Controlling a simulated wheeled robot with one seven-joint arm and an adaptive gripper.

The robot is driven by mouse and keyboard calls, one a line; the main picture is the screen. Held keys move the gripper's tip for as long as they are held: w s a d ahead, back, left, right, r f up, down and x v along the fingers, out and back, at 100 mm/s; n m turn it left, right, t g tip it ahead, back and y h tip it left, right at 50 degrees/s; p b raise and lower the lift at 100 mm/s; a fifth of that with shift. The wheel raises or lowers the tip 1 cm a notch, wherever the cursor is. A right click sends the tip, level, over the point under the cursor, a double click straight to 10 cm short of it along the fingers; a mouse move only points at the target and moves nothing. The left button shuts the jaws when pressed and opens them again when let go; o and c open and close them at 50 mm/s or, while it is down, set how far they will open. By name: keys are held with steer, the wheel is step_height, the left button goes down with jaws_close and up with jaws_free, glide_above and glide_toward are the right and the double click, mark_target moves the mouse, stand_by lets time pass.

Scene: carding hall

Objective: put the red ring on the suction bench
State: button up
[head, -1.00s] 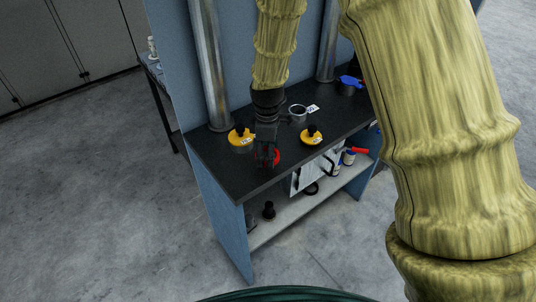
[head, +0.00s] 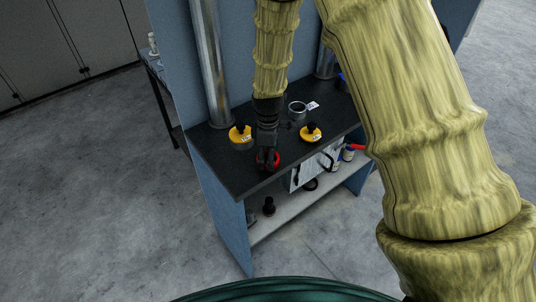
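The red ring (head: 276,159) is at the front part of the dark top of the suction bench (head: 232,174), between two yellow pieces. My gripper (head: 267,163) points down right at the ring, and its dark fingers overlap the ring and hide part of it. I cannot tell whether the fingers are closed on the ring or only around it, nor whether the ring touches the top.
Yellow pieces with black knobs stand left (head: 240,134) and right (head: 311,132) of my gripper. A grey ring-shaped piece (head: 297,112) and a white tag (head: 313,106) lie behind. A metal duct (head: 207,65) rises at the back left. A lower shelf (head: 290,212) holds several items.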

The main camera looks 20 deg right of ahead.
steer(key=o, duration=0.9)
steer(key=shift+f, duration=0.1)
steer(key=shift+c, duration=0.2)
step_height(320, 180, up, 12)
steer(key=b, duration=0.3)
steer(key=shift+r, duration=0.2)
